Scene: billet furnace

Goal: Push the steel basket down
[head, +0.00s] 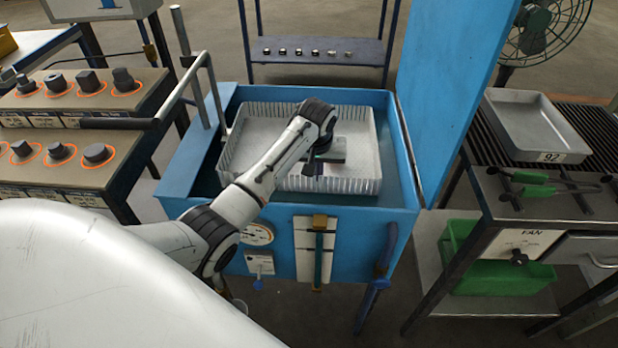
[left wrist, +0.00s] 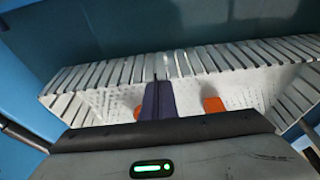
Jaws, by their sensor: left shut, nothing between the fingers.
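The pale steel basket (head: 355,186), with slatted walls, sits inside the blue tank (head: 180,165), its rim close to the tank's top edge. My left gripper (head: 314,180) points down over the basket's front part, near its front wall. Its fingers are shut with nothing between them. I cannot tell whether the fingertips touch the basket. My right gripper is not in view.
The blue lid (head: 455,75) stands open at the tank's right. A grey bar handle (head: 125,122) rises at the left, beside a bench with several orange-ringed samples. At the right, a rack holds a grey tray (head: 530,120) and green-handled tongs (head: 535,183).

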